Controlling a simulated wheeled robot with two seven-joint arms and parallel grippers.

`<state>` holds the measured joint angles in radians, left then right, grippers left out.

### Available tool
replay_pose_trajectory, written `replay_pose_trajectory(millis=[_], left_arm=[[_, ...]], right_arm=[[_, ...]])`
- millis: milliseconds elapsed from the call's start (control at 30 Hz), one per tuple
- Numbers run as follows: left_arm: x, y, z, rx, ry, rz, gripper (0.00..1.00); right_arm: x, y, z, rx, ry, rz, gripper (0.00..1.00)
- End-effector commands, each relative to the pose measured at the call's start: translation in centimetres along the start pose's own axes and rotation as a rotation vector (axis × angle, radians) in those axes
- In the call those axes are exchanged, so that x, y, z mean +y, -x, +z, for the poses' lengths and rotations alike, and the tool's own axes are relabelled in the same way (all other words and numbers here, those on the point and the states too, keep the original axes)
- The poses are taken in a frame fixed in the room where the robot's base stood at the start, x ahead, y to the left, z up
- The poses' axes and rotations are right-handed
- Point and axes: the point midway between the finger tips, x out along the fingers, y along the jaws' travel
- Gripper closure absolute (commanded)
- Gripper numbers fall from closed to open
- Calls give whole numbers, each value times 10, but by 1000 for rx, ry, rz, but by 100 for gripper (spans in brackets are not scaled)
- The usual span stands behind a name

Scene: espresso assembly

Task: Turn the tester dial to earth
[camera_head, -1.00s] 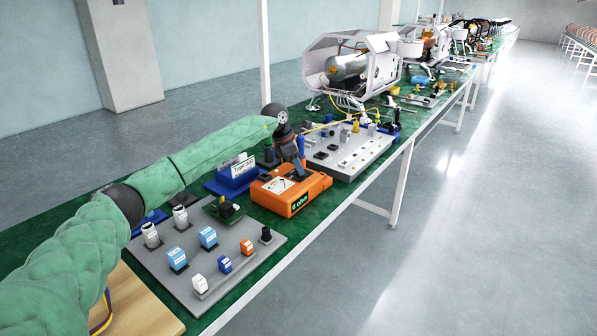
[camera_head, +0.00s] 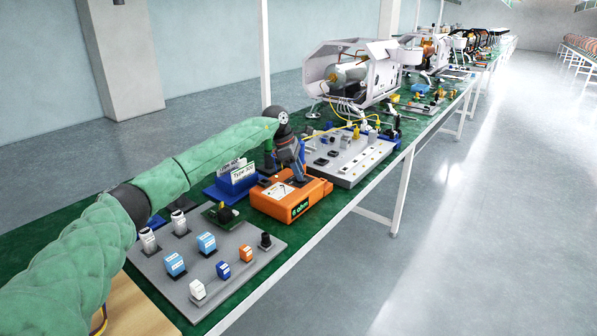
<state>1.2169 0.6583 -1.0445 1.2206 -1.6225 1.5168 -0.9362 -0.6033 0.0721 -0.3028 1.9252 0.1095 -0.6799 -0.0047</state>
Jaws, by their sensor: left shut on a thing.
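The orange tester (camera_head: 274,207) stands on the green bench mat, with a white meter face on top and a dark front display with green text that seems to read "ohm". My left gripper (camera_head: 300,179) reaches down onto the tester's top from behind and is shut on the dial there. The gripper hides the dial, so its pointer and markings cannot be read. My right gripper is not in view.
A grey board (camera_head: 185,262) with blue, white and orange parts lies in front. A blue holder (camera_head: 230,187) with labelled cards stands left of the tester. Another grey board (camera_head: 350,160) with dark slots lies behind it. The right bench edge is close.

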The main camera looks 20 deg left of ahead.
Motion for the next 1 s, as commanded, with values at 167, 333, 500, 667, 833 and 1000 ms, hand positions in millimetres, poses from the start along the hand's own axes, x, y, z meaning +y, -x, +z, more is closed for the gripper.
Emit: replay_pose_trajectory(millis=[167, 333, 500, 667, 833, 1000], left_arm=[[0, 1, 0, 0, 0, 2, 55], [0, 0, 0, 0, 1, 1, 49], [0, 1, 0, 0, 1, 1, 49], [0, 9, 0, 0, 1, 2, 49], [1, 29, 0, -1, 1, 3, 49], [1, 56, -1, 0, 1, 4, 49]], right_arm=[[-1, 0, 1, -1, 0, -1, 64], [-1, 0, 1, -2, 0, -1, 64], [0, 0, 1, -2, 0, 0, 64], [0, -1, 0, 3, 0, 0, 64], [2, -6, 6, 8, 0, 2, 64], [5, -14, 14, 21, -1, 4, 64]])
